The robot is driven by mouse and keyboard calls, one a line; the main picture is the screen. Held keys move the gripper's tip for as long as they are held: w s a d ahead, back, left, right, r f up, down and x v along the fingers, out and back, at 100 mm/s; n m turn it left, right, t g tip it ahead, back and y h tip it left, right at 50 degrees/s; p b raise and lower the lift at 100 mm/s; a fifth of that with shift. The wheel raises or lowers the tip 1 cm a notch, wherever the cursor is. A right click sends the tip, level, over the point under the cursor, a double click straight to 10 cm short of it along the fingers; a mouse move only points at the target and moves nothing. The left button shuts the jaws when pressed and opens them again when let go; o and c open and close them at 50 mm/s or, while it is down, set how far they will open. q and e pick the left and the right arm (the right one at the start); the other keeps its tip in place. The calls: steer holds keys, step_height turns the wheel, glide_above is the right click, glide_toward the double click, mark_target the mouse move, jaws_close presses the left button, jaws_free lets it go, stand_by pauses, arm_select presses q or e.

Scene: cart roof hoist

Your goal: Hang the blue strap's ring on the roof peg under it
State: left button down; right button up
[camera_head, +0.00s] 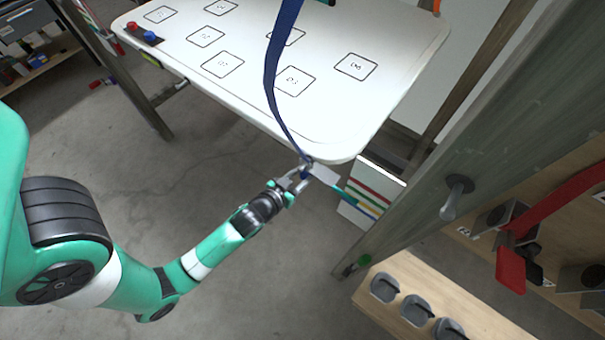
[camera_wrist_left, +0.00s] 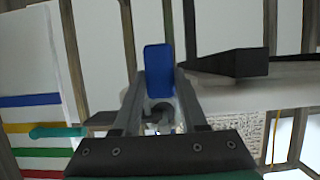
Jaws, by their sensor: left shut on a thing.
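The blue strap (camera_head: 271,80) comes down from the top of the head view, past the near edge of the white board, to my left gripper (camera_head: 302,177). The gripper is shut at the strap's lower end, just off the board's near corner. In the left wrist view, the strap end (camera_wrist_left: 158,70) stands beyond the fingers and the grey ring (camera_wrist_left: 160,108) shows between them, partly hidden. A small white plate (camera_head: 323,173) and a teal bar (camera_head: 339,191) are close to the right of the gripper. I cannot tell a roof peg directly under the ring. My right gripper is not in view.
The white board (camera_head: 330,120) carries several marked squares. A wooden post (camera_head: 480,130) with a grey peg (camera_head: 455,197) stands at right.

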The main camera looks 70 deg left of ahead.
arm_select(q)
steer(key=shift+c, duration=1.8)
jaws_free()
steer(key=v, duration=1.1)
steer(key=shift+s+d, duration=0.15)
steer(key=shift+s, duration=0.15)
steer(key=shift+r, duration=0.15)
